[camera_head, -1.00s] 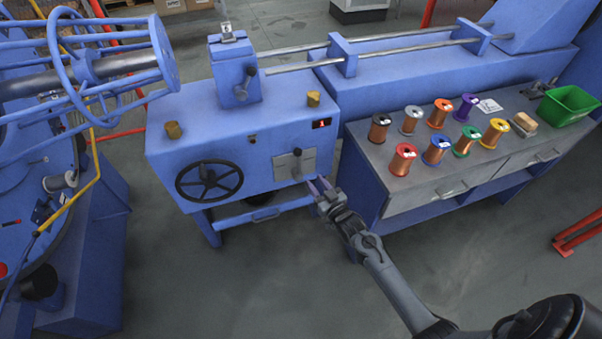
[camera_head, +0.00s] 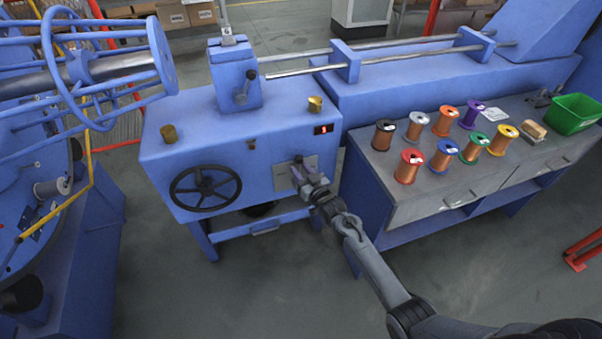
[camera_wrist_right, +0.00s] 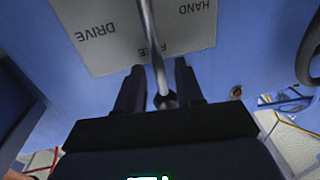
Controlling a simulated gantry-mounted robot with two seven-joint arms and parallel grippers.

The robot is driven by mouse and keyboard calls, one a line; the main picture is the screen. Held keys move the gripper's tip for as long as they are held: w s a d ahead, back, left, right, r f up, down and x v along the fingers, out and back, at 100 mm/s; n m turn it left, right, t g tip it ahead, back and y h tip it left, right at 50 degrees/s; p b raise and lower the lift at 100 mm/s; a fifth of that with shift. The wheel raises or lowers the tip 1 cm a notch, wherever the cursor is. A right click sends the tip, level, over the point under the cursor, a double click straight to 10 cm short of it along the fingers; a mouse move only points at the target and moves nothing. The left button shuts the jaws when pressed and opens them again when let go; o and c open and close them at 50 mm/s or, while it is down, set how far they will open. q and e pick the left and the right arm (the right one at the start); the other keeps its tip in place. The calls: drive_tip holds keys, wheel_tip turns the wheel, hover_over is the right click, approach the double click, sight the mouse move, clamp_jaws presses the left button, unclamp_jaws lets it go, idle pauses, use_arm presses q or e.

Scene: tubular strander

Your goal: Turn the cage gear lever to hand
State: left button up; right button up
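The cage gear lever (camera_wrist_right: 151,45) is a thin metal rod with a dark knob (camera_wrist_right: 166,100) at its end. It crosses the FREE mark of a grey plate (camera_wrist_right: 110,40), which also reads DRIVE and HAND, upside down in the right wrist view. In the head view the plate (camera_head: 281,179) is on the blue cabinet's front. My right gripper (camera_head: 299,174) is in front of it. In the right wrist view my right gripper (camera_wrist_right: 161,85) has its fingers apart, one on each side of the lever near the knob. My left gripper is not in view.
A black handwheel (camera_head: 205,187) is left of the plate, and a red digit display (camera_head: 323,129) is above right. A bench (camera_head: 430,192) with several wire spools and a green bin (camera_head: 572,114) stands to the right. The floor in front is clear.

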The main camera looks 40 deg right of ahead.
drive_tip(key=shift+w, duration=0.1)
drive_tip(key=shift+c, duration=0.3)
clamp_jaws()
